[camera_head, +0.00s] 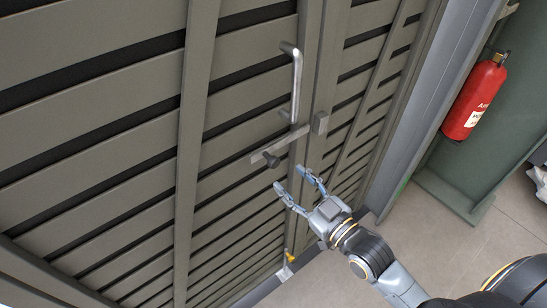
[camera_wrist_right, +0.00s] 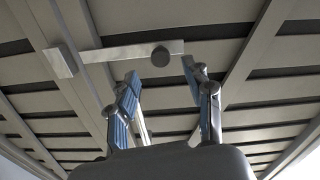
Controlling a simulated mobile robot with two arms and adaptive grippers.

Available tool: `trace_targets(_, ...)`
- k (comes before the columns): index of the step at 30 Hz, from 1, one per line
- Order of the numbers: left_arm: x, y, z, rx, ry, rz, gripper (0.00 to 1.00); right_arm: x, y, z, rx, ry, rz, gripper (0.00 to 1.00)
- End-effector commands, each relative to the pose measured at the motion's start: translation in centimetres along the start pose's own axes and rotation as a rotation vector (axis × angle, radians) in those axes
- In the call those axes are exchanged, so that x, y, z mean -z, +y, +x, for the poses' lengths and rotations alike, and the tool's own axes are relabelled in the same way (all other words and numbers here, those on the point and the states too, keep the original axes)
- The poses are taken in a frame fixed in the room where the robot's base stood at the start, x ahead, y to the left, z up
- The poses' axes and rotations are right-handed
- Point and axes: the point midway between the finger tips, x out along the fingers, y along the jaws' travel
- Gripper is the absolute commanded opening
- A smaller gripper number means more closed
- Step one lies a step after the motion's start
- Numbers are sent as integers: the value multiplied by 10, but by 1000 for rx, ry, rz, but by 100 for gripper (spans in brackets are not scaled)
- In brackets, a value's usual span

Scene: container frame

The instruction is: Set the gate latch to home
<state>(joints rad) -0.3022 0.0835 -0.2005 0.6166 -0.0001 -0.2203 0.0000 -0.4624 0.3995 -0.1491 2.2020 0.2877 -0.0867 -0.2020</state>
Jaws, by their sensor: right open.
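The gate latch is a flat grey bar (camera_head: 288,142) across the slatted gate, with a dark round knob (camera_head: 270,159) near its left end. The bar's right end reaches close to a small block-shaped keeper (camera_head: 320,123) on the upright beside the gate seam. In the right wrist view the bar (camera_wrist_right: 115,54), knob (camera_wrist_right: 160,56) and keeper (camera_wrist_right: 61,60) also show. My right gripper (camera_head: 291,179) is open and empty, just below the bar and knob. In the right wrist view its fingertips (camera_wrist_right: 160,69) spread to either side of the knob. My left gripper is out of view.
A bent metal pull handle (camera_head: 295,82) stands out from the gate just above the latch. A small yellow-tipped fitting (camera_head: 290,257) sits low on the gate. A red fire extinguisher (camera_head: 475,98) hangs at the right. The tiled floor (camera_head: 440,235) is clear at lower right.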

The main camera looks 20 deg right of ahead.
Motion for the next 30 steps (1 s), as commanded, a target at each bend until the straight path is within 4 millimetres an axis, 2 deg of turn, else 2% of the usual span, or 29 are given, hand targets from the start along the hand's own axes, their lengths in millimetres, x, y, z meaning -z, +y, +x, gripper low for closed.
trace_targets(1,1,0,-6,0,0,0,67,4,1,11,-2,2,2,51)
trace_targets(6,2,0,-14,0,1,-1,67,3,1,43,-1,1,2,51)
trace_targets(12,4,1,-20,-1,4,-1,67,1,0,68,-1,-1,2,51)
trace_targets(16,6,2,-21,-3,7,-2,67,0,0,74,1,-2,1,51)
trace_targets(24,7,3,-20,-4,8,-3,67,-1,0,75,1,-2,1,51)
trace_targets(26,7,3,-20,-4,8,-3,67,-1,0,75,1,-2,1,41)
trace_targets(30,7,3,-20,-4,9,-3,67,-1,0,75,0,-2,1,13)
